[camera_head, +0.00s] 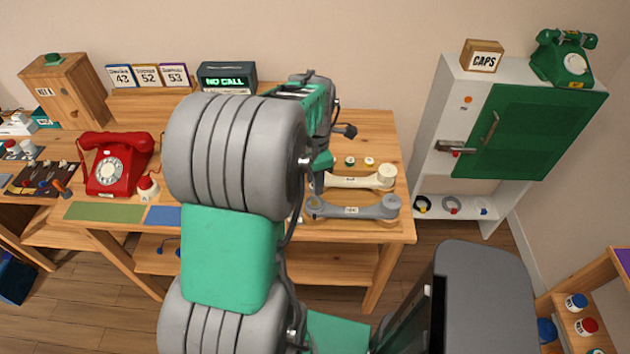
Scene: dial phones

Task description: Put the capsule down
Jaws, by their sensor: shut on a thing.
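My arm fills the middle of the view and hides my gripper's fingers and anything between them. No capsule can be made out in a gripper. Two small round pieces, one greenish (350,161) and one pale (369,161), lie on the wooden table (385,135) right of my arm; I cannot tell whether they are capsules. A cream handset (362,180) and a grey handset (355,207) lie in front of them, their left ends near or behind my arm.
A red dial phone (118,163) and a small red-and-white pot (147,187) stand left of my arm. Green (104,212) and blue (163,215) mats lie at the table's front edge. A "NO CALL" box (226,77) stands behind. A green-doored cabinet (452,105) stands right, bearing a green phone (563,60).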

